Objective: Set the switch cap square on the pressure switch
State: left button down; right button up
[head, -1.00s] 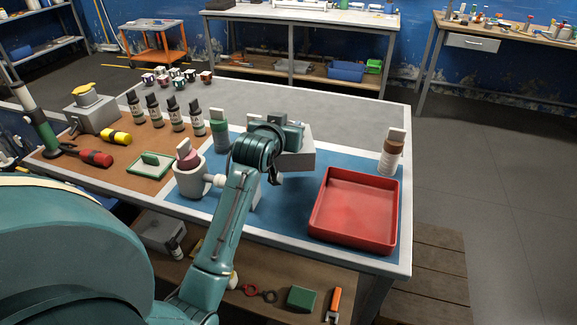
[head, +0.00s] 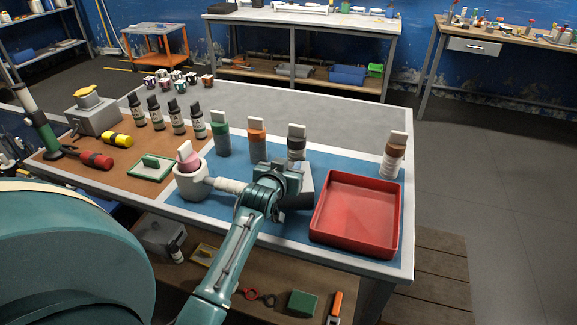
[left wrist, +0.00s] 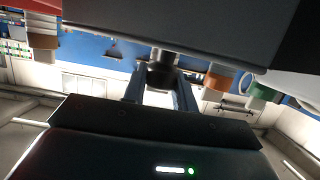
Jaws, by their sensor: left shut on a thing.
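My left gripper (head: 283,176) is over the blue mat, left of the red tray. It is shut on a grey block (head: 306,187), which shows just right of the jaws; its grip is partly hidden. The block also fills the top of the left wrist view (left wrist: 190,22), beyond the fingers (left wrist: 160,90). I cannot tell whether this block is the switch cap, nor whether its underside touches the mat. A grey box with a yellow top (head: 93,113) stands at the table's far left; I cannot confirm it is the pressure switch. My right gripper is not in view.
The red tray (head: 354,246) lies close right of the block. Green (head: 222,138), orange (head: 257,143), black-banded (head: 297,150) and brown (head: 393,160) bottles stand behind. A green-edged plate (head: 152,176) lies further left.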

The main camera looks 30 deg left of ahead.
pick_arm(q)
jog(key=shift+f, duration=0.1)
jog(key=c, duration=1.1)
grip_release()
